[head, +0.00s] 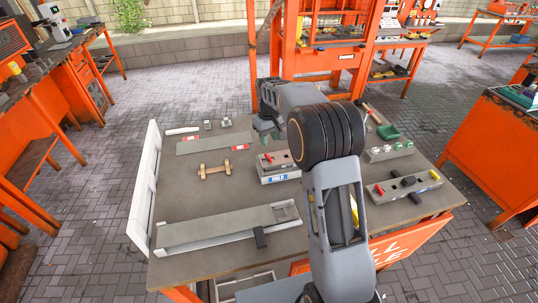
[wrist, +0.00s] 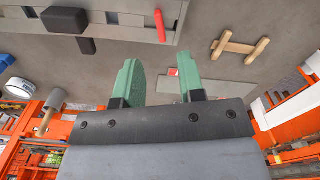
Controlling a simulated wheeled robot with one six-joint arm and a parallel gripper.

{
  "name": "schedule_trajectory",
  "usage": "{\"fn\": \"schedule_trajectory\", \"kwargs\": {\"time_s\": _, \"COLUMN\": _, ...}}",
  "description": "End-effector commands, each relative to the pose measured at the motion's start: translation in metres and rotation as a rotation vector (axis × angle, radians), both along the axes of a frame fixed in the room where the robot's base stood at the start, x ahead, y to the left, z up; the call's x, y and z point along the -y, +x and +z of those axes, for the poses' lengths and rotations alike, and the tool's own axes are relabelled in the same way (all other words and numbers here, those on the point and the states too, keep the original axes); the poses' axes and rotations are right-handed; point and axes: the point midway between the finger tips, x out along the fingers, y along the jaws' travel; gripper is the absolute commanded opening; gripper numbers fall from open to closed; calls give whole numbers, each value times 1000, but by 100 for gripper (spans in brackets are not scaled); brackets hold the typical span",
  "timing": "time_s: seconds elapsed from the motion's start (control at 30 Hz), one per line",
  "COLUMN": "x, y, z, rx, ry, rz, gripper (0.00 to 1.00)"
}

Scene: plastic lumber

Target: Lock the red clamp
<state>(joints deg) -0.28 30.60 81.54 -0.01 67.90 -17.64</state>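A red clamp handle (wrist: 159,25) stands out from a grey fixture at the top of the wrist view. In the head view, red parts (head: 267,157) show on the block-like fixture (head: 279,168) at mid table; my arm hides its right part. My gripper (wrist: 160,82) has two green fingers spread apart with nothing between them. In the head view, my gripper (head: 268,137) hangs just behind the fixture. The fingers are apart from the handle. I cannot tell whether the clamp is locked.
A long grey board (head: 225,228) lies in front. Bare tabletop (head: 180,195) shows at left.

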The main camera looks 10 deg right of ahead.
Motion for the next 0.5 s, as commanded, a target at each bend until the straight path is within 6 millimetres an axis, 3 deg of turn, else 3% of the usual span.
{"fn": "schedule_trajectory", "kwargs": {"time_s": 0.3, "x": 0, "y": -1, "z": -56, "rx": -3, "ry": 0, "rz": -1, "gripper": 36}}
{"fn": "schedule_trajectory", "kwargs": {"time_s": 0.5, "x": 0, "y": 0, "z": -78, "rx": -1, "ry": 0, "rz": -1, "gripper": 36}}
